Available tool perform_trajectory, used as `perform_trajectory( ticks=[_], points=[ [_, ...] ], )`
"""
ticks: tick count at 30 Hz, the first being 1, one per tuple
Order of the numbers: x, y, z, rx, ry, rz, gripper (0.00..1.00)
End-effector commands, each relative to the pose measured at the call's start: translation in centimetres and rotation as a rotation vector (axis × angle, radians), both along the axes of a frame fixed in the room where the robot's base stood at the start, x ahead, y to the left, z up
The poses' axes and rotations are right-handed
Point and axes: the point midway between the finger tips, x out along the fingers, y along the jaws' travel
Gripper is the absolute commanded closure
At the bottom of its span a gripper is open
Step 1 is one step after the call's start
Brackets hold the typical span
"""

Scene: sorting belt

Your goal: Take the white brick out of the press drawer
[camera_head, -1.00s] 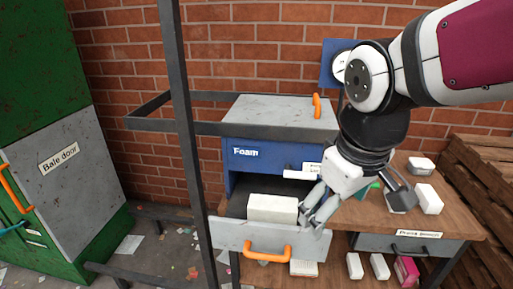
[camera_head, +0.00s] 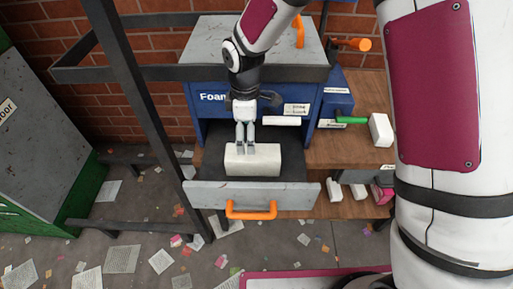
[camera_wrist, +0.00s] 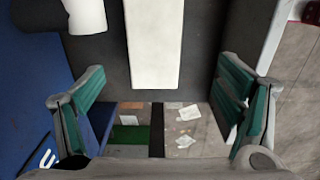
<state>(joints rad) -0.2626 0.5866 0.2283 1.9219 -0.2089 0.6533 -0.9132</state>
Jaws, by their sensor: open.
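The white brick (camera_head: 252,160) lies in the pulled-out press drawer (camera_head: 252,196), which has a grey front and an orange handle. The drawer juts from the blue press marked "Foam" (camera_head: 262,100). My gripper (camera_head: 246,150) is at the brick's back side in the head view, fingers pointing down; whether they touch it cannot be told. In the wrist view the brick (camera_wrist: 154,42) is at the top middle, between the lines of the two green-padded fingers but beyond their tips. The fingers (camera_wrist: 160,105) are wide apart with nothing between them.
A wooden bench (camera_head: 350,150) to the right holds a white block (camera_head: 381,130) and a green-handled tool (camera_head: 352,121). More small white blocks sit on a lower shelf. A dark metal post (camera_head: 135,100) stands left of the drawer. Paper scraps litter the floor.

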Motion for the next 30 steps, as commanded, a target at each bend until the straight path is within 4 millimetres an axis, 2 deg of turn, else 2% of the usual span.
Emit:
perform_trajectory(
  ticks=[5, 12, 23, 30],
  points=[
    [-0.2, 0.1, -2.4, -0.002, 0.007, 0.007, 0.14],
    [-0.1, 0.0, -6.8, -0.002, 0.006, 0.004, 0.14],
    [0.2, 0.1, -9.6, -0.001, 0.003, 0.003, 0.14],
    [0.7, 0.1, -12.7, -0.002, 0.005, 0.004, 0.14]
  ],
)
